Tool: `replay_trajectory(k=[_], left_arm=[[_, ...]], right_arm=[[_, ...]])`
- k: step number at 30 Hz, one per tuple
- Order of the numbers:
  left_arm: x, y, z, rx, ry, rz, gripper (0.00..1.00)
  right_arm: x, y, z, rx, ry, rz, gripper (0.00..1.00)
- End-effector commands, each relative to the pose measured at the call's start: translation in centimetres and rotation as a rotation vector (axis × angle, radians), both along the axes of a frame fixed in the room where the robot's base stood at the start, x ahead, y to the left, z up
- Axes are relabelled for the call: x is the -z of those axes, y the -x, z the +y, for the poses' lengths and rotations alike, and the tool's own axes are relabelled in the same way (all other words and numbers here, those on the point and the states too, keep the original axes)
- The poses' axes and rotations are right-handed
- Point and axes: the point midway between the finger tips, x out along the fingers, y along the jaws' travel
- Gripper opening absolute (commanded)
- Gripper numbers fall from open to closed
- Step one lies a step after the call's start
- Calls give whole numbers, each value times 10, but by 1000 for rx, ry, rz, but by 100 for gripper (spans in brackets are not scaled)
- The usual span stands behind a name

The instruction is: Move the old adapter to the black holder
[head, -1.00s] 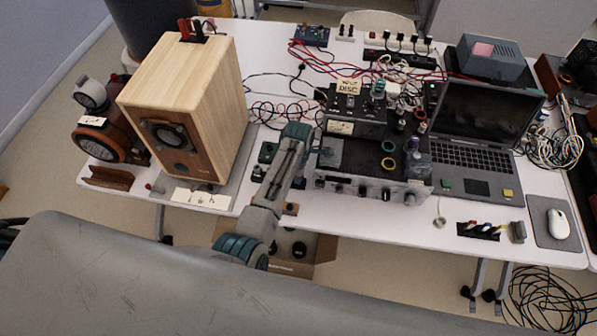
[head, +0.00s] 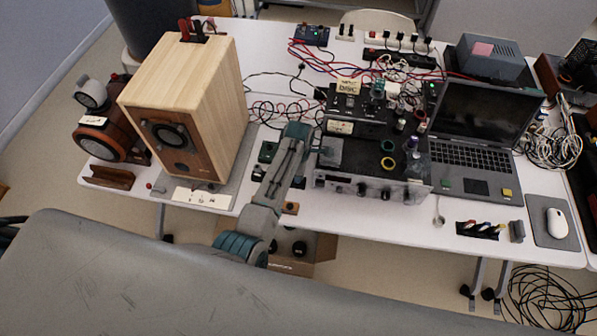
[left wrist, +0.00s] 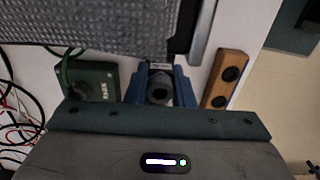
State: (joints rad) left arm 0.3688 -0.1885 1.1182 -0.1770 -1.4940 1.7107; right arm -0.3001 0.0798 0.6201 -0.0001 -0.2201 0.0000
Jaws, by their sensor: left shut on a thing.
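My left gripper (left wrist: 161,92) has its blue fingers shut around a small dark, round-ended piece (left wrist: 159,90), which looks like the adapter. It is close to the front of a grey mesh-topped unit (left wrist: 110,25). In the head view my left arm comes up in the middle and hides its own fingertips and the held piece. A black holder (head: 463,231) with several coloured pieces lies near the table's front right edge; I cannot tell if it is the one named. My right gripper is out of view.
A green box marked PARK (left wrist: 98,82) and a wooden block with two dark holes (left wrist: 228,80) flank the gripper. A wooden speaker (head: 212,85) stands left, an amplifier (head: 345,185) and a laptop (head: 470,158) right.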

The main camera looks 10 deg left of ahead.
Motion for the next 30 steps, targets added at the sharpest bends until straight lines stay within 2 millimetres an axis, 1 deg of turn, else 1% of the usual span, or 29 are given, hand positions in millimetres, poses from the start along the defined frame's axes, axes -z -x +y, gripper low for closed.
replay_trajectory(k=[30], left_arm=[[18,1,0,0,0,2,0]], right_arm=[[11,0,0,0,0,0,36]])
